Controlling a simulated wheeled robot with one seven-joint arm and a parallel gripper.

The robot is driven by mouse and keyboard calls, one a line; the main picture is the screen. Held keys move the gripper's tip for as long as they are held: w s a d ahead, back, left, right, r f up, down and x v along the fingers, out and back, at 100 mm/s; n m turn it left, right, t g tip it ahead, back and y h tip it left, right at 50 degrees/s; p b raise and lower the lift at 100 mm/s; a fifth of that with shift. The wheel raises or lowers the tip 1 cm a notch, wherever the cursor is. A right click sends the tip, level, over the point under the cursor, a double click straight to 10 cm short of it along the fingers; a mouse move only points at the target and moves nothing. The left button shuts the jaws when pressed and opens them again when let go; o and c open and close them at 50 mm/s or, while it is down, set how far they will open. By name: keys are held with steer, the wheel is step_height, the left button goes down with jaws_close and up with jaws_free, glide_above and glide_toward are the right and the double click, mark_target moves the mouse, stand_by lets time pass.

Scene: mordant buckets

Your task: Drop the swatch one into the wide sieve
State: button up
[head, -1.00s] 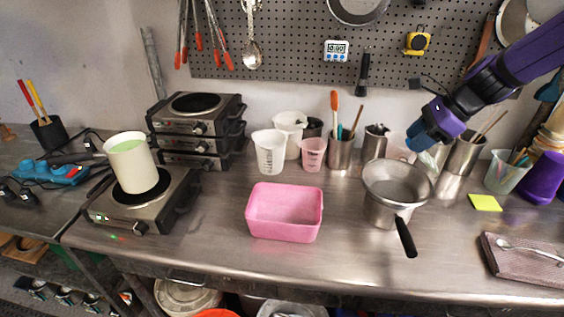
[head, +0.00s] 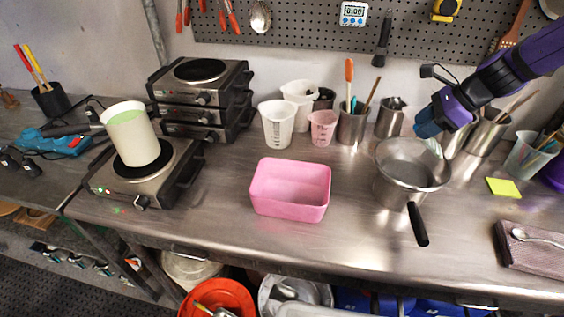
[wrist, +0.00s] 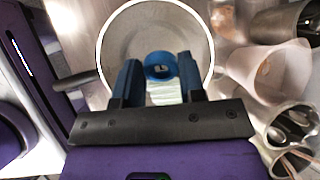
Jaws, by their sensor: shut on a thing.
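My gripper (head: 428,132) is above the back right of the wide sieve (head: 408,178), a round metal vessel with a black handle toward the front edge. In the wrist view, my gripper (wrist: 160,75) has its blue fingers on either side of a blue ring and a pale striped piece, which I take as the swatch (wrist: 165,92). The gripper is shut on it. The sieve's pale round rim (wrist: 103,45) lies beyond the fingertips, with the swatch in front of its opening. In the head view the swatch is mostly hidden by the gripper.
A pink tub (head: 290,210) stands left of the sieve. Metal canisters (head: 391,120) and plastic beakers (head: 277,130) stand behind. A yellow pad (head: 503,187) and a folded cloth (head: 535,268) lie at right. A white pot (head: 130,140) stands on a hotplate at left.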

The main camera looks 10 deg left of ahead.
steer(key=shift+f, duration=0.15)
steer(key=o, duration=1.1)
steer(key=v, duration=1)
steer(key=shift+s+d+r, duration=0.1)
steer(key=shift+d+r, duration=0.15)
steer(key=shift+r, duration=0.05)
